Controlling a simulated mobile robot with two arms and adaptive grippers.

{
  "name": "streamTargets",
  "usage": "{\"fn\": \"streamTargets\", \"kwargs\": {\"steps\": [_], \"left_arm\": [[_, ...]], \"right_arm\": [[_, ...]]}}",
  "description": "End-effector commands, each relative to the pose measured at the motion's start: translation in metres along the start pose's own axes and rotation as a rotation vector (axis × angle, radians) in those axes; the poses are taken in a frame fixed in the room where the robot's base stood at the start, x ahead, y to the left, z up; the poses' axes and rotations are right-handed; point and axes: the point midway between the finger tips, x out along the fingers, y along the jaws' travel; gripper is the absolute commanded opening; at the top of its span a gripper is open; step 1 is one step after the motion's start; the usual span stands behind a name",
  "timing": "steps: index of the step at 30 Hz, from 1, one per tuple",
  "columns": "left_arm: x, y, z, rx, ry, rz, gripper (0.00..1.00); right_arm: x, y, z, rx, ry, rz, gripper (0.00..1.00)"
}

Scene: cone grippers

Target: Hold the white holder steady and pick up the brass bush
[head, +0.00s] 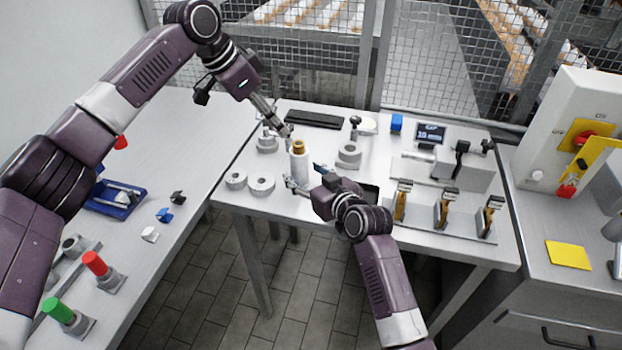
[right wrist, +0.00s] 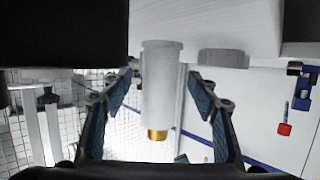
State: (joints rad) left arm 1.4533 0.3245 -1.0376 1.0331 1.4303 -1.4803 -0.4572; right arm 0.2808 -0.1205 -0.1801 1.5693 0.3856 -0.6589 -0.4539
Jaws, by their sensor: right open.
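The white holder (head: 299,168) stands upright on the middle table, with the brass bush (head: 298,146) at its top. My right gripper (head: 304,177) is open at the holder, one finger on each side. In the right wrist view the holder (right wrist: 161,85) shows between the spread fingers, with gaps on both sides, and the brass bush (right wrist: 157,134) shows at its lower end in the picture. My left gripper (head: 286,132) is just above and left of the bush. Its fingers are too small to tell whether they are open or touch the bush.
White rings (head: 261,186) lie left of the holder, and another ring stack (head: 349,153) stands to its right. A black keyboard (head: 314,119) lies behind. A rack with brass-coloured clips (head: 442,212) stands at the right. A gap separates the left bench.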

Motion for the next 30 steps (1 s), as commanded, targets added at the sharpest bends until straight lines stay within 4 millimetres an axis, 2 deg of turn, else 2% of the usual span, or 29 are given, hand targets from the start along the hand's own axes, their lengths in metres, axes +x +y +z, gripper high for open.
{"fn": "streamTargets", "kwargs": {"steps": [3, 9, 20, 30], "left_arm": [[0.000, 0.000, 0.000, 0.000, 0.000, 0.000, 0.29], [0.000, 0.000, 0.000, 0.000, 0.000, 0.000, 0.29], [0.000, 0.000, 0.000, 0.000, 0.000, 0.000, 0.29], [0.000, 0.000, 0.000, 0.000, 0.000, 0.000, 0.29]], "right_arm": [[0.014, 0.000, 0.000, 0.002, 0.000, 0.000, 0.55], [0.027, 0.000, 0.000, 0.002, 0.000, 0.000, 0.55], [0.029, 0.000, 0.000, 0.001, 0.000, 0.001, 0.55], [0.029, 0.000, 0.000, 0.001, 0.000, 0.000, 0.17]]}}
